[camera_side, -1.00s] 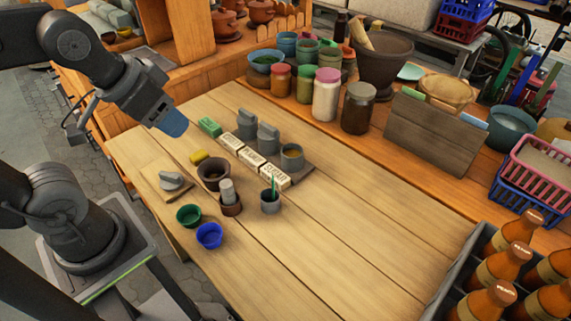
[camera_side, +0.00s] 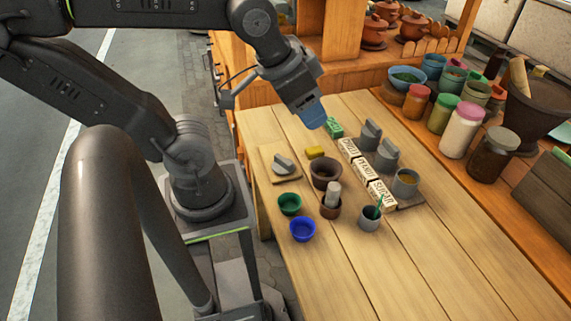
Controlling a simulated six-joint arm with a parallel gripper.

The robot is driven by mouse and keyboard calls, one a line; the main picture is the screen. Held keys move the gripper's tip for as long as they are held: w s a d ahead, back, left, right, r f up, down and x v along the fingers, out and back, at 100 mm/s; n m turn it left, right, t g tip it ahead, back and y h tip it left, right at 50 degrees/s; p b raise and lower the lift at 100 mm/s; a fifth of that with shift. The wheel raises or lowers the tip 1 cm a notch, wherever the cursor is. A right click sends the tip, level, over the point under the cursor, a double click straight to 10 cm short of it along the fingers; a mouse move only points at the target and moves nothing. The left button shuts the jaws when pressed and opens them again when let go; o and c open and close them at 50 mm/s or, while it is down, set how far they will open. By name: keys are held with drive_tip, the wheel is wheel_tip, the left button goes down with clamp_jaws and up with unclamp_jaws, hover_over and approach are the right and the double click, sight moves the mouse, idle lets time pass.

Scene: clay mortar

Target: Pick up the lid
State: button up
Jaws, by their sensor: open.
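A grey lid (camera_side: 284,163) with a raised grip lies on a small wooden board (camera_side: 268,174) at the near left of the table group. Two grey pots in a row on the right, one (camera_side: 370,134) behind the other (camera_side: 387,155), appear to have similar lids on. My gripper (camera_side: 313,114), with blue fingers, hangs above the table's far left part, up and to the right of the loose lid in the picture. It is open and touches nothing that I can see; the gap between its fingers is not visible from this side.
A brown mortar (camera_side: 325,173), a small pot with a pestle (camera_side: 331,203), green (camera_side: 290,204) and blue (camera_side: 302,229) bowls, a yellow block (camera_side: 315,152) and a green sponge-like block (camera_side: 334,127) stand close by. Labelled blocks (camera_side: 364,172) front the grey pots. The table's right front is clear.

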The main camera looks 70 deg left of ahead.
idle(0.4)
drive_tip(key=o, duration=0.9)
drive_tip(key=m+g, duration=0.6)
drive_tip(key=m, duration=0.7)
hover_over(281, 158)
wheel_tip(281, 158, down, 16)
drive_tip(key=f, duration=0.8)
drive_tip(key=shift+s+d+f, duration=0.1)
drive_tip(key=shift+s, duration=0.2)
drive_tip(key=shift+w+f, duration=0.2)
drive_tip(key=shift+f, duration=1.2)
drive_tip(key=shift+w+f, duration=0.15)
drive_tip(key=shift+f, duration=1.25)
